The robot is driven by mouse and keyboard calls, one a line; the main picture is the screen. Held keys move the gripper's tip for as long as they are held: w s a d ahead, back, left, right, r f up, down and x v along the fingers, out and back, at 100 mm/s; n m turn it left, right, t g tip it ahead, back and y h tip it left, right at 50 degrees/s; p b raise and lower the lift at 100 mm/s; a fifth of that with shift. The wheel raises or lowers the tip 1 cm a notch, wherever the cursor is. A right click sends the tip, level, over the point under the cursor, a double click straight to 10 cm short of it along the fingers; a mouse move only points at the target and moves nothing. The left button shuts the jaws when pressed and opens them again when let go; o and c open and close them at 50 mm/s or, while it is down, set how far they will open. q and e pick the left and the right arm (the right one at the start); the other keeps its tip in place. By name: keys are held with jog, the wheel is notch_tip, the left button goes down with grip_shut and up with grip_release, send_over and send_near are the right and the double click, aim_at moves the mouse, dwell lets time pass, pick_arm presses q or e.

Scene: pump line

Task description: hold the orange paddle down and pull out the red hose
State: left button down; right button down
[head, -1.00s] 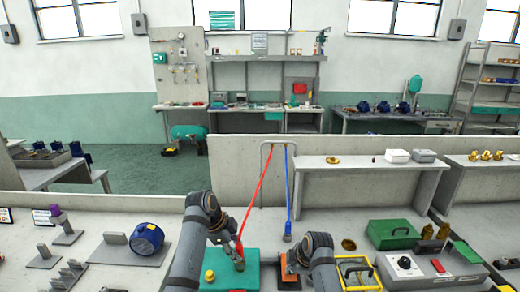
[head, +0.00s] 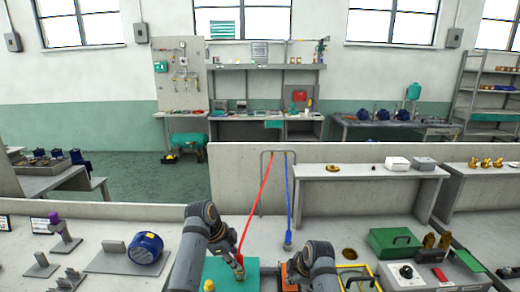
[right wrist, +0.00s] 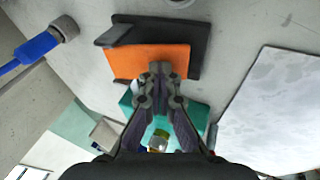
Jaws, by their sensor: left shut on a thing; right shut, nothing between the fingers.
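The red hose (head: 256,212) runs from the rack at the low wall down to the teal block (head: 215,272). My left gripper (head: 238,272) is shut on the hose's lower end at this block; its fingers hide the joint. The orange paddle (head: 290,274) is just right of the block, partly behind my right arm. In the right wrist view the paddle (right wrist: 135,62) is an orange plate on a dark base. My right gripper (right wrist: 160,72) is shut and empty, its tips over the paddle's edge. I cannot tell how hard it presses.
A blue hose (head: 288,205) hangs beside the red one; its grey end fitting (right wrist: 65,28) is near the paddle. A yellow knob (head: 209,285) is on the teal block. A yellow-rimmed tray (head: 372,268), a green case (head: 394,241) and a control box (head: 410,275) stand to the right.

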pick_arm(q)
jog(key=shift+w+r, duration=0.1)
jog(key=shift+r, duration=0.05)
pick_arm(e)
jog(key=shift+f, duration=0.1)
pick_arm(q)
jog(key=shift+w+r, duration=0.1)
jog(key=shift+r, duration=2.3)
